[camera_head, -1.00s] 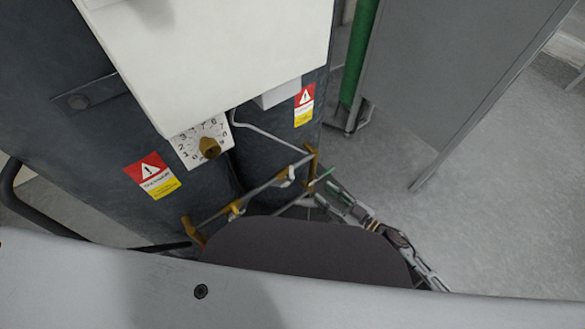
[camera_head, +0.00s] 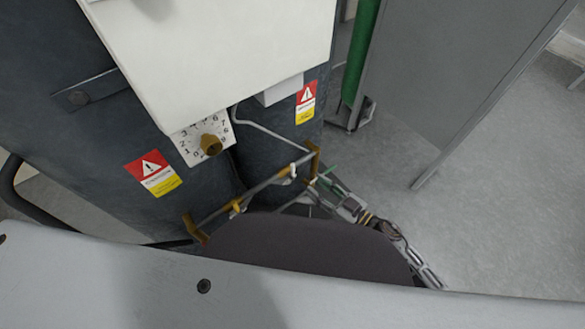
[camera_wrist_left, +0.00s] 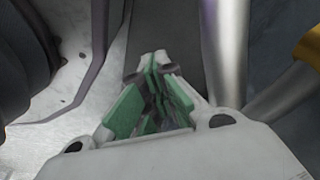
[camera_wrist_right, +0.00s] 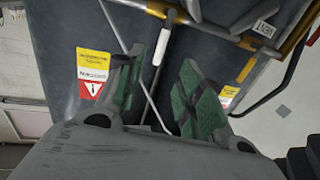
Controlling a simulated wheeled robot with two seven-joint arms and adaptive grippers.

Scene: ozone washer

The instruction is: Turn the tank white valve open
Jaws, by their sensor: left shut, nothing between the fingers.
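The valve pipe (camera_head: 262,187) runs low across the dark tank (camera_head: 195,85), with brass fittings and small white valve handles. One white handle (camera_head: 291,173) is near its right end, another (camera_head: 237,207) further left. My right gripper (camera_head: 318,186) is beside the pipe's right end. In the right wrist view my right gripper (camera_wrist_right: 163,62) is open, and a white handle (camera_wrist_right: 162,47) hangs from the pipe in the gap between its fingertips; contact cannot be told. My left gripper (camera_wrist_left: 153,75) is shut and empty in the left wrist view, and hidden in the head view.
A white box (camera_head: 215,55) overhangs the tank. A numbered dial with a brass knob (camera_head: 211,145) is below it. A bent metal rod (camera_head: 265,128) passes above the pipe. A grey cabinet (camera_head: 450,70) and green cylinder (camera_head: 361,50) stand right. Floor at right is clear.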

